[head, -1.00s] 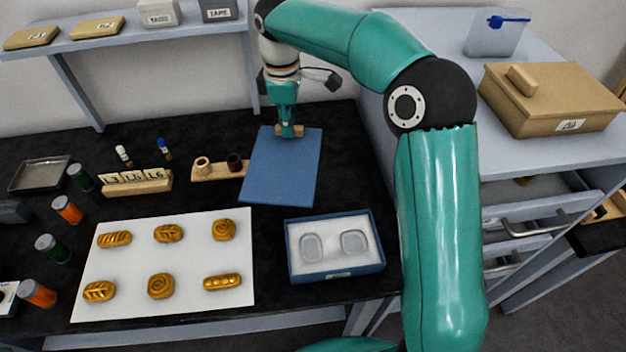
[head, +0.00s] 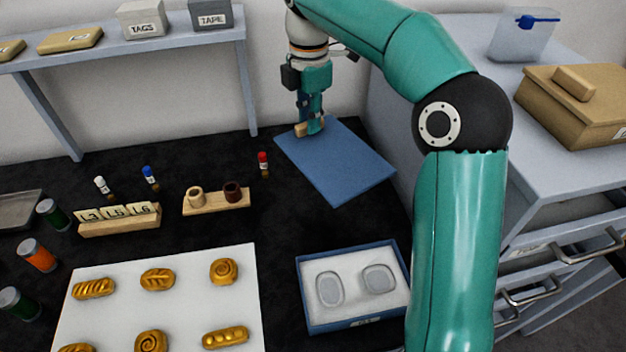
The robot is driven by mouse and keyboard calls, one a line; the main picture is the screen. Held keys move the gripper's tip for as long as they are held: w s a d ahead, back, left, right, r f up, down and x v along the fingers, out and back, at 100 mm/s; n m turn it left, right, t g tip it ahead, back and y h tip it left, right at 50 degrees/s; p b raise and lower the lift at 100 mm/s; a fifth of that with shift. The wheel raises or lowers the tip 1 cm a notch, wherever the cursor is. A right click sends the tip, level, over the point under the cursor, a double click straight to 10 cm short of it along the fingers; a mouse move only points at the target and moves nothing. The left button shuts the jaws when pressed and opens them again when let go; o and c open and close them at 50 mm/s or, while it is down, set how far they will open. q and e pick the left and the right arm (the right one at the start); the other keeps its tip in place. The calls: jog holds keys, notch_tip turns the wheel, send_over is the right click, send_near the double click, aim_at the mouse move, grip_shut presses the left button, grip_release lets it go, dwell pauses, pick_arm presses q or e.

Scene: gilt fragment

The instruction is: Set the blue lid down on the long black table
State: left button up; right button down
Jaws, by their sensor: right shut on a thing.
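The blue lid (head: 340,168) is a flat blue panel with a small wooden grip (head: 303,129) near its far left edge. My right gripper (head: 311,126) is shut on this wooden grip, with its fingers pointing down. The lid is over the back right part of the long black table (head: 225,232), beside the drawer cabinet. I cannot tell whether its underside touches the table or hangs slightly above it. My left gripper is not in view.
A blue-rimmed box (head: 312,326) with two clear pieces is in front of the lid. A red-capped vial (head: 263,164) and a wooden holder (head: 217,203) stand to its left. A white sheet (head: 190,314) bears several gilt pieces. The grey cabinet (head: 535,195) is at right.

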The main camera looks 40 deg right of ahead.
notch_tip(320, 180, down, 11)
jog(key=shift+w+r+b, duration=0.1)
jog(key=shift+r+b, duration=0.05)
jog(key=shift+b, duration=0.6)
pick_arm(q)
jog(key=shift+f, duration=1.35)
pick_arm(e)
jog(key=shift+f, duration=2.2)
pick_arm(q)
jog(key=shift+b, duration=0.3)
pick_arm(e)
jog(key=shift+f, duration=0.1)
jog(key=c, duration=1.1)
grip_release()
jog(key=shift+c, duration=0.2)
pick_arm(q)
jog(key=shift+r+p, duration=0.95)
jog(key=shift+p, duration=0.1)
pick_arm(e)
notch_tip(320, 180, up, 12)
jog(key=shift+r, duration=0.15)
